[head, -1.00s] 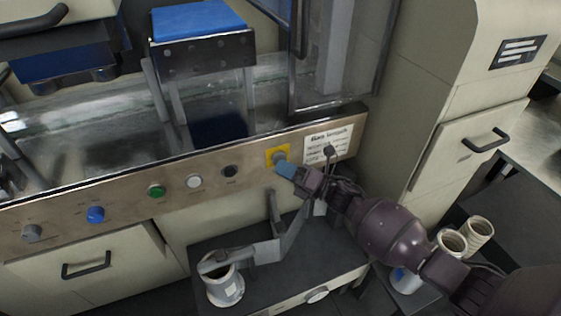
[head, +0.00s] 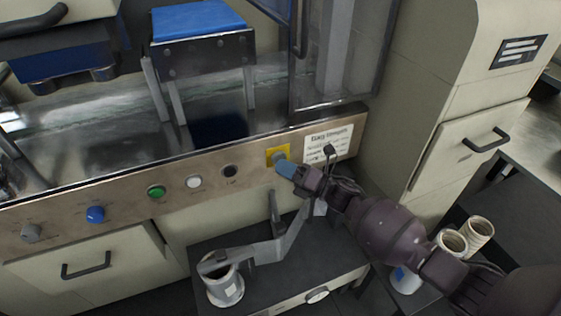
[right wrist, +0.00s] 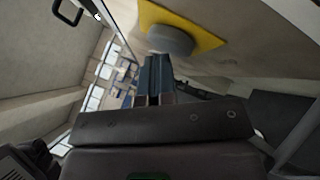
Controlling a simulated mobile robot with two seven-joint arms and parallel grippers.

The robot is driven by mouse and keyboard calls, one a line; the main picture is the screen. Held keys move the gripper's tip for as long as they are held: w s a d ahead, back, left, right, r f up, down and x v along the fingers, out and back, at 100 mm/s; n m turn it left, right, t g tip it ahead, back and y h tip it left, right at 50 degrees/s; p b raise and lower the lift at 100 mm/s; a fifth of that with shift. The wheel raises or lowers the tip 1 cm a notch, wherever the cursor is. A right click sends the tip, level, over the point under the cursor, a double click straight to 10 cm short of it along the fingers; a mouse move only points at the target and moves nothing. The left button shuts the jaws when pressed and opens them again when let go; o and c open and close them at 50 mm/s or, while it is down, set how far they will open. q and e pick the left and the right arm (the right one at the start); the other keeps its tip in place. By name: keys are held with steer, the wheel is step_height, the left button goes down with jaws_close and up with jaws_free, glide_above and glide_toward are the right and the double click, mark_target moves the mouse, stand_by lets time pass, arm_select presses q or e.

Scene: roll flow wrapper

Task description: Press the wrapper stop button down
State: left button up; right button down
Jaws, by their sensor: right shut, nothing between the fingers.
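The stop button is a grey round knob (head: 280,157) on a yellow square plate (head: 270,153), on the right part of the wrapper's front panel. In the right wrist view the grey button (right wrist: 170,40) stands out from its yellow plate (right wrist: 205,38). My right gripper (head: 285,168) is shut and empty, its blue fingertips at the lower right edge of the button in the head view. In the right wrist view the shut fingers (right wrist: 155,75) lie just below the button. I cannot tell whether they touch it. My left gripper is not in view.
Left along the panel are a black knob (head: 230,171), a white button (head: 193,182), a green button (head: 157,191) and a blue button (head: 95,214). A label (head: 328,144) sits right of the stop button. A bracket arm (head: 255,254) and roll (head: 226,288) stand below.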

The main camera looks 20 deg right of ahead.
steer(key=shift+w, duration=0.3)
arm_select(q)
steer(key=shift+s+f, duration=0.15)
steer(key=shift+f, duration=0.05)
arm_select(e)
steer(key=shift+w+r, duration=0.1)
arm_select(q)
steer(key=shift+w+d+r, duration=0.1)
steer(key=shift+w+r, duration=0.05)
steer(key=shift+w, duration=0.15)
